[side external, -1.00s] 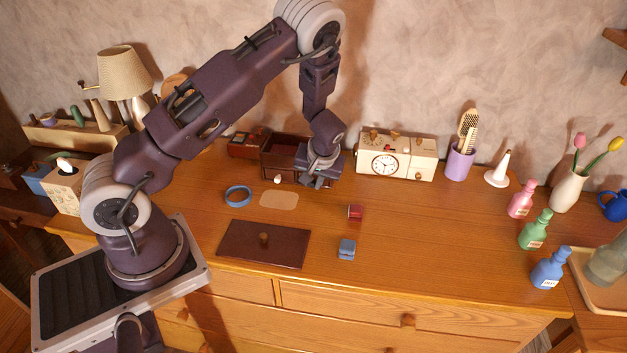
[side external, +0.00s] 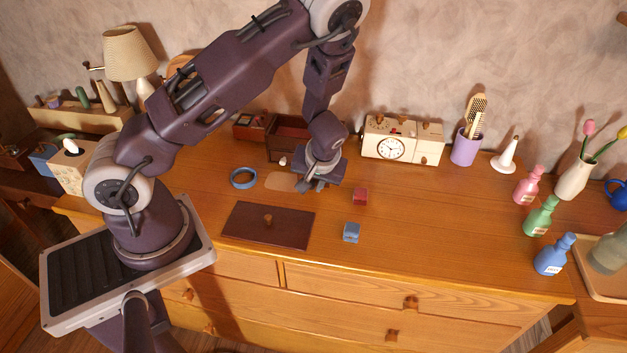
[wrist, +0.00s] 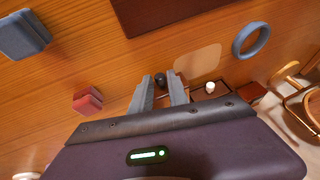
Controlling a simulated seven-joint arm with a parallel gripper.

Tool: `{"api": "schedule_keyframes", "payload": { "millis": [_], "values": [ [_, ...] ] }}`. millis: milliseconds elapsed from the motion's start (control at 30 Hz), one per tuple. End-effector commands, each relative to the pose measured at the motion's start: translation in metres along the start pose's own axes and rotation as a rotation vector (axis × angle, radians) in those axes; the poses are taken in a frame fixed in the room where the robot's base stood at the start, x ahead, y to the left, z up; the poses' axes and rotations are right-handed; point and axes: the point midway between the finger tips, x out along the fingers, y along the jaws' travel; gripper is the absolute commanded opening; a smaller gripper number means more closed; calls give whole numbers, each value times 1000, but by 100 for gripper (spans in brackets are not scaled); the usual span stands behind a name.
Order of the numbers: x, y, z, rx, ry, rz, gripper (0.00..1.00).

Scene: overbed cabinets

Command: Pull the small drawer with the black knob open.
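The small dark-wood cabinet (side external: 290,135) stands against the wall, left of the clock. The black knob (wrist: 160,79) shows between my fingertips in the wrist view; in the side view my gripper hides it. The black knob sits farther forward than the white knob (wrist: 210,87), so its drawer appears partly out, though its front is mostly hidden. My gripper (wrist: 160,92) has a finger on each side of the black knob, with little or no gap, and appears shut on it. In the side view my gripper (side external: 308,187) is low over the tabletop, in front of the cabinet's right half.
A beige mat (side external: 280,182) and blue ring (side external: 243,178) lie in front of the cabinet's left part. A red cube (side external: 360,196), blue block (side external: 351,232) and dark board (side external: 250,226) are nearer the front. The clock (side external: 390,149) stands to the right. Open tabletop lies between.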

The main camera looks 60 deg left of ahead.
Motion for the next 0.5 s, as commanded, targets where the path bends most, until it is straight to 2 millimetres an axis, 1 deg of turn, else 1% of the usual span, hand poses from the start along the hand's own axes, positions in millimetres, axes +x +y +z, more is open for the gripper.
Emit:
{"api": "schedule_keyframes", "payload": {
  "millis": [33,67,367,433,500],
  "values": [
    [0,0,0,0,0,0,33],
    [0,0,0,0,0,0,38],
    [-1,0,0,0,0,0,38],
    [-10,0,0,1,2,1,38],
    [-25,1,0,2,2,4,38]
  ]
}}
